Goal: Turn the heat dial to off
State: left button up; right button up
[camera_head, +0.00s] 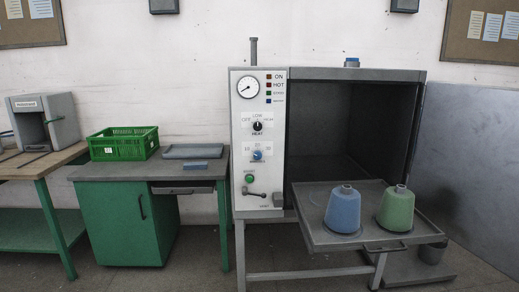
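The heat dial (257,126) is a small black knob with a pale pointer line. It sits on the white control panel (237,150) of the steamer-like cabinet (355,74), below the round gauge (248,88). Labels that look like OFF, LOW and HIGH surround it, with HEAT beneath. The pointer seems to stand near upright, toward the middle label, but it is too small to be sure. Neither of my grippers is in the camera_head view.
Below the heat dial are a blue dial (257,155), a green button (250,178) and a lever (257,194). A tray (325,238) with a blue cone (342,210) and a green cone (396,210) juts out at right. A green desk (115,222) stands left.

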aim_at(257, 125)
jog(key=i+j, duration=0.5)
jog(key=i+j+z, duration=0.1)
jog(key=i+j, duration=0.4)
jog(key=j, duration=0.15)
jog(key=i+j, duration=0.45)
jog(key=j, duration=0.2)
